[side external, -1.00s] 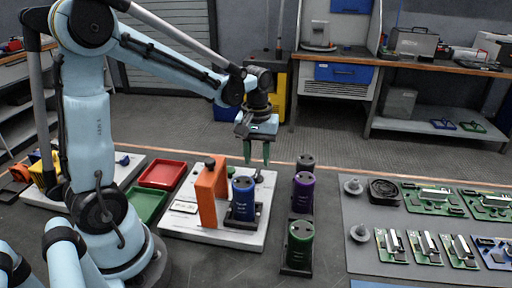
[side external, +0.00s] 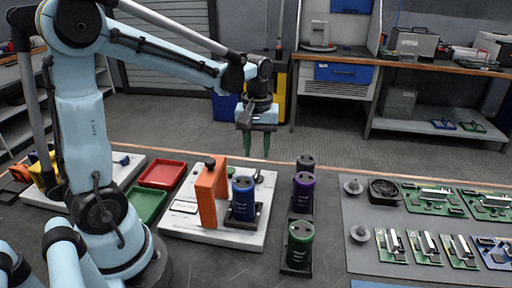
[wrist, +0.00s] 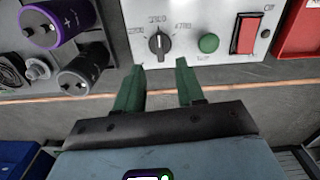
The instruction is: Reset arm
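My gripper (side external: 257,146) hangs above the back edge of the table with its two green fingers apart and nothing between them. It also shows in the wrist view (wrist: 160,80), open and empty. A blue capacitor (side external: 243,199) stands upright in the white test station (side external: 178,222), beside its orange upright block (side external: 208,192). A purple capacitor (side external: 303,192) and a green capacitor (side external: 299,240) stand in a dark rack to the right, with a black capacitor (side external: 305,163) behind them. The wrist view shows the station's knob (wrist: 159,43), green button (wrist: 208,43) and red switch (wrist: 245,34).
A red tray (side external: 163,174) and a green tray (side external: 146,203) lie left of the station. A grey mat (side external: 362,258) at the right holds several circuit boards (side external: 433,200) and a black fan (side external: 384,190). The air around my gripper is clear.

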